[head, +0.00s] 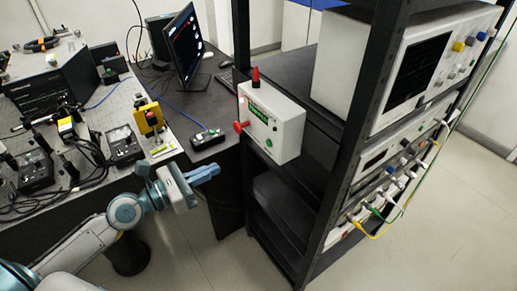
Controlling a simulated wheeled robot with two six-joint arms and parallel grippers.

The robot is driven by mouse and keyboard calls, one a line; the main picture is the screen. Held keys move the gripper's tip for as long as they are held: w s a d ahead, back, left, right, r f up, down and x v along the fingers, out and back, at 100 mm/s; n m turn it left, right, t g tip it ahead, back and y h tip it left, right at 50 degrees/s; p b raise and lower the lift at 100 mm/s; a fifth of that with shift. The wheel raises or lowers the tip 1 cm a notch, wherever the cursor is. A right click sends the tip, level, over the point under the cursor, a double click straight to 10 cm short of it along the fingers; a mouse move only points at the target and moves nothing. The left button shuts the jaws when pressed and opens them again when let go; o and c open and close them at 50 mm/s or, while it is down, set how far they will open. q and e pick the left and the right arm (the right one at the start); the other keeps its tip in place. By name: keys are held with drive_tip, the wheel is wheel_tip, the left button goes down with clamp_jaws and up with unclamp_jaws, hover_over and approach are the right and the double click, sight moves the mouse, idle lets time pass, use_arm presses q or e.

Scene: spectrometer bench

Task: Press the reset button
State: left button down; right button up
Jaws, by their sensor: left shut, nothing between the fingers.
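A white control box (274,122) is on the left side of the black rack. It has a red lamp (256,79) on top, a red knob-like button (240,127) standing out at its left, a small green button (268,143) low on its face, and a row of green marks. No label is readable, so I cannot tell which button is the reset. My left gripper (212,171) is shut and empty, pointing right. In the picture it is below and left of the box, apart from it. My right gripper is not in view.
The black rack (335,185) holds instruments with cables at the right. The optical bench (115,105) at the left carries several mounts and boxes. A monitor (184,45) and a small black box (207,138) are on the dark desk. Open floor (205,262) lies below my gripper.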

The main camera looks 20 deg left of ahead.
use_arm(q)
drive_tip(key=shift+w+d, duration=0.1)
drive_tip(key=shift+w, duration=0.05)
drive_tip(key=p, duration=0.4)
approach(269, 143)
drive_tip(key=x, duration=0.5)
drive_tip(key=shift+w+f, duration=0.2)
drive_tip(key=shift+w, duration=0.15)
drive_tip(key=shift+w+d+f, duration=0.1)
drive_tip(key=shift+w+d, duration=0.15)
drive_tip(key=shift+w, duration=0.25)
drive_tip(key=shift+w+d, duration=0.1)
